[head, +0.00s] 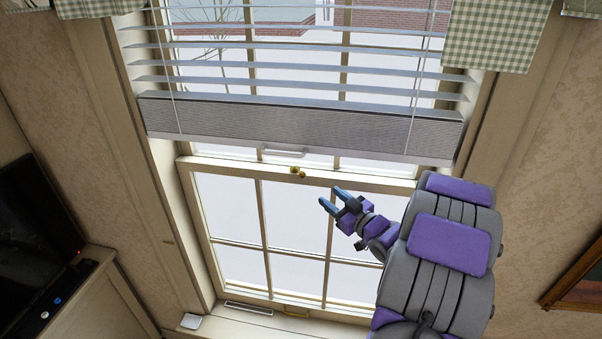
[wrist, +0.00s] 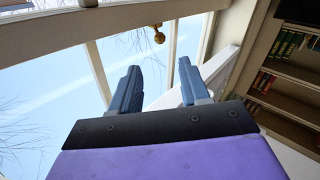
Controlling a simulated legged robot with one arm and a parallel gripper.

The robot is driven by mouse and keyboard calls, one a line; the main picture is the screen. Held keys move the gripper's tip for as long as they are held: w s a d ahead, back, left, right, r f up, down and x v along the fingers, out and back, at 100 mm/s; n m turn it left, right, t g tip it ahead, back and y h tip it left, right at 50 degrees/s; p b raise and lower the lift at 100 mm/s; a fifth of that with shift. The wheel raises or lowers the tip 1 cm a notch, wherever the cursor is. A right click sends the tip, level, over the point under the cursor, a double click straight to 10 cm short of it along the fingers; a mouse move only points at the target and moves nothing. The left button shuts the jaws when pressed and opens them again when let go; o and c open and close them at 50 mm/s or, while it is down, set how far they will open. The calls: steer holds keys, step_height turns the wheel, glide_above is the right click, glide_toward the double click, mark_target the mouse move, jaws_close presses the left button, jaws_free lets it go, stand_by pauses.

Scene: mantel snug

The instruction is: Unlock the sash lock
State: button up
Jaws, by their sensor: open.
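The sash lock (head: 298,172) is a small brass piece on the meeting rail of the window (head: 230,208), near the middle of the rail. It also shows in the wrist view as a brass knob (wrist: 158,36) at the top, beyond and between my fingertips. My gripper (head: 329,197) is below and to the right of the lock in the head view. Its two blue fingers are apart, and nothing is between them. In the wrist view my gripper (wrist: 160,75) points up toward the knob, with a gap left between them. I cannot tell the lock's exact turn.
A slatted blind (head: 300,122) hangs just above the lock, with cords at both sides. A television (head: 35,225) stands at the left. A picture frame (head: 578,270) hangs at the right. A bookshelf (wrist: 285,80) shows at the right of the wrist view.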

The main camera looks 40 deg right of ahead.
mark_target(303, 175)
steer(key=w+p, duration=0.1)
steer(key=w, duration=0.3)
steer(key=w+p, duration=0.1)
steer(key=w, duration=0.4)
steer(key=w+p, duration=0.1)
steer(key=w, duration=0.4)
steer(key=shift+w+d, duration=0.15)
steer(key=shift+d, duration=0.1)
jaws_close()
